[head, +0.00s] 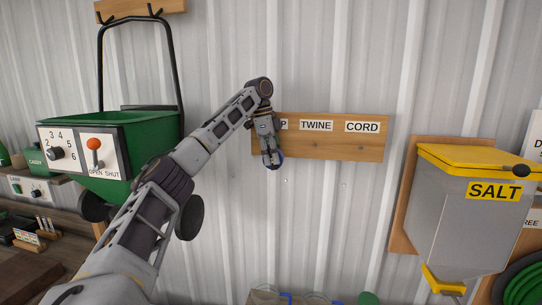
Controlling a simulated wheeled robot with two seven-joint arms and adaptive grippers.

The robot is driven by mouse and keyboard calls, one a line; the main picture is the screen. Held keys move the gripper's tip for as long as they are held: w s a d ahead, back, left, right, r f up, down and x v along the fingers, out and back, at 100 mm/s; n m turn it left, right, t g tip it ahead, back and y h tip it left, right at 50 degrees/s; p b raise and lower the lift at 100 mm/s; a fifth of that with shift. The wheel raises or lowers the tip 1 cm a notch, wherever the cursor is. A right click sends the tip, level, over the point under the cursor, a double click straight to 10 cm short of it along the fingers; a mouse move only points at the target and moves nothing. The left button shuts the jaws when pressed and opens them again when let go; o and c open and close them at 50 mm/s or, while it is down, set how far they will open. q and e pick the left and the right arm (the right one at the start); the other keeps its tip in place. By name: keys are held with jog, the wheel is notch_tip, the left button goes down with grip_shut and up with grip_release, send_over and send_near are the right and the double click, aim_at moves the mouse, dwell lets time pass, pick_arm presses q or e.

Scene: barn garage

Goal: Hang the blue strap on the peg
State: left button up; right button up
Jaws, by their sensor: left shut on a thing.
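My left gripper (271,160) is raised in front of the left part of a wooden peg board (333,153) on the wall. It is shut on the blue strap (281,156), of which only a small blue edge shows beside the fingers. The board has labels TWINE (316,126) and CORD (362,127), plus a left label ending in P that my arm partly covers. Small pegs show below TWINE (318,145) and CORD (360,146). Any peg below the left label is hidden by my gripper, and I cannot tell whether the strap touches it. My right gripper is out of view.
A green spreader (135,135) with a black handle hangs at the left above a workbench (40,275). A grey SALT bin (455,215) with a yellow lid is on the right. The wall right below the peg board is clear.

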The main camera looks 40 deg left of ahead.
pick_arm(q)
jog(key=shift+w+f, duration=0.1)
jog(key=shift+f, duration=0.15)
jog(key=o, duration=1.2)
jog(key=shift+r, duration=0.15)
jog(key=shift+r, duration=0.1)
jog(key=shift+v, duration=4.1)
jog(key=shift+d, duration=0.1)
jog(key=shift+s, duration=0.3)
